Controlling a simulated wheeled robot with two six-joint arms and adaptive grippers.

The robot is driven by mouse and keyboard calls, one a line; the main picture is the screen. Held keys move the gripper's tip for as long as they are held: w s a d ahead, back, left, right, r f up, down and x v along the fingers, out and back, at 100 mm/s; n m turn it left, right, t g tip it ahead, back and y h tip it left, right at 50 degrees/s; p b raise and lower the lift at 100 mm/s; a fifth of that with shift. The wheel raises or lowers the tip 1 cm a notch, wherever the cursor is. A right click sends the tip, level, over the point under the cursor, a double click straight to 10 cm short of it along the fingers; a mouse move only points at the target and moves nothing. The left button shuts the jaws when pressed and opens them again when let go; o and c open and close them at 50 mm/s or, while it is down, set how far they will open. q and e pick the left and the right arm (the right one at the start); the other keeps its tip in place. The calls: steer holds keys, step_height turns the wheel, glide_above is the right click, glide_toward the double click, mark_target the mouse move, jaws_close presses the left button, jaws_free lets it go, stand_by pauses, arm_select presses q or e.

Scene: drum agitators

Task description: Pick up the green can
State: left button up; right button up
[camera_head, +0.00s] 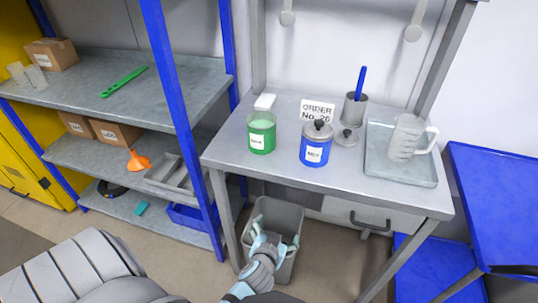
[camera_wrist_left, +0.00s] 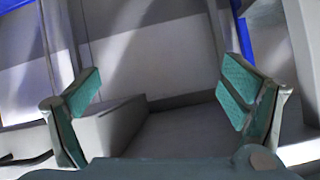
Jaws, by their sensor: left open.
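The green can (camera_head: 262,133) stands upright at the left part of the grey table (camera_head: 225,148). It has a white label and its upper part looks pale. A white lid-like piece (camera_head: 265,101) sits just behind it. My left gripper (camera_head: 274,240) is low in front of the table, below the tabletop and over a grey bin. It is open, and its two teal pads stand wide apart in the left wrist view (camera_wrist_left: 160,95) with nothing between them. The green can does not show in the left wrist view. My right gripper is not in view.
Behind are an order sign (camera_head: 317,109) and a grey cup (camera_head: 354,112). A tray (camera_head: 398,178) holds a jug (camera_head: 408,138). The grey bin (camera_head: 287,209) stands below; a blue-post shelf (camera_head: 176,120) is left.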

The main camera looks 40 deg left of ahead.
arm_select(q)
step_height(320, 180, up, 9)
steer(key=w+a+n+t+y+b, duration=0.2)
steer(key=w+y, duration=0.1)
steer(key=n+t+y+b, duration=0.1)
steer(key=n+t+y, duration=0.1)
steer(key=n+y, duration=0.1)
glide_toward(261, 144)
steer(key=shift+n, duration=0.3)
steer(key=x, duration=1.2)
steer(key=shift+w+a+f+p, duration=0.1)
steer(key=shift+a+f+p, duration=0.05)
steer(key=shift+p, duration=0.2)
steer(key=c, duration=1.8)
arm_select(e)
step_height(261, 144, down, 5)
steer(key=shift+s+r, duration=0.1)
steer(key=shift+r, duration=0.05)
